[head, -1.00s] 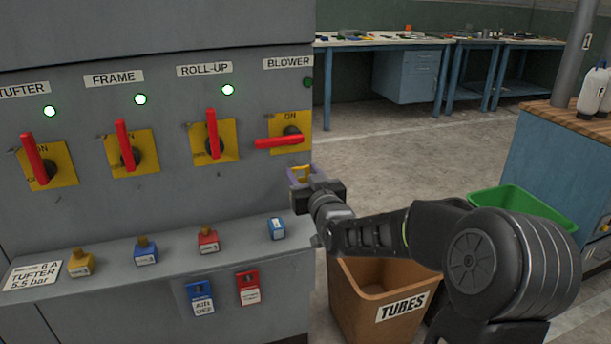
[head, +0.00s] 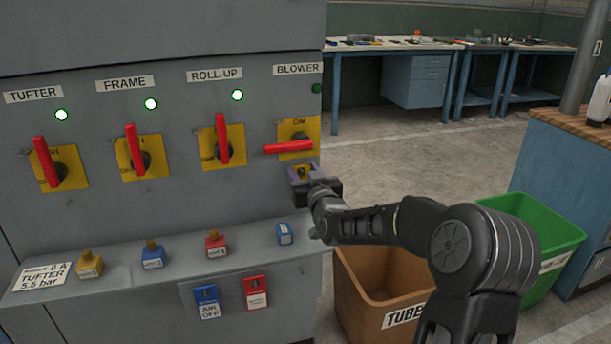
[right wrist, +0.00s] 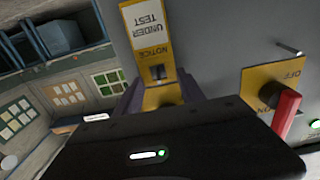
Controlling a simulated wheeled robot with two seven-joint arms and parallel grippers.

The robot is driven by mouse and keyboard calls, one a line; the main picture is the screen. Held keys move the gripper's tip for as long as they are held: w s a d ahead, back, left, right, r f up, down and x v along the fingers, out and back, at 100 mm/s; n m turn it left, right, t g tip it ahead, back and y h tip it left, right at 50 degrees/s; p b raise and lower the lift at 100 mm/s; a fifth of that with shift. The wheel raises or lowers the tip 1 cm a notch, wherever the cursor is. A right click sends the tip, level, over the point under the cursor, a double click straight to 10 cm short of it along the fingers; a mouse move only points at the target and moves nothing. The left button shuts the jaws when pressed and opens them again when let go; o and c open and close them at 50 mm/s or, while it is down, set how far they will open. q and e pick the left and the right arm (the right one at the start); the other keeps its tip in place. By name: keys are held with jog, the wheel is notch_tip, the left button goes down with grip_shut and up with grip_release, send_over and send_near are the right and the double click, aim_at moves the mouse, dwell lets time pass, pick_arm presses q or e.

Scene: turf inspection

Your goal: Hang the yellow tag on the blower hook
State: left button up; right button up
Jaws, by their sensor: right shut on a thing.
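My right gripper (head: 302,173) is just below the blower switch (head: 298,128) and shut on the yellow tag (head: 301,171). In the right wrist view the tag (right wrist: 148,38) sits between the purplish fingers (right wrist: 158,92), its white label reading "UNDER TEST" upside down. The blower switch's red handle (right wrist: 287,112) lies level in the head view. My left gripper is not in view.
The grey panel (head: 190,190) has three more switches with upright red handles and lit green lamps. A brown tubes bin (head: 375,320) and a green bin (head: 545,235) stand to the right.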

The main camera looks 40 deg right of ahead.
jog(key=shift+w, duration=0.1)
dwell(0.7)
jog(key=o, duration=1.4)
jog(key=shift+o, duration=0.2)
jog(key=shift+f, duration=0.1)
jog(key=v, duration=0.7)
jog(key=shift+s, duration=0.4)
jog(key=shift+a, duration=0.1)
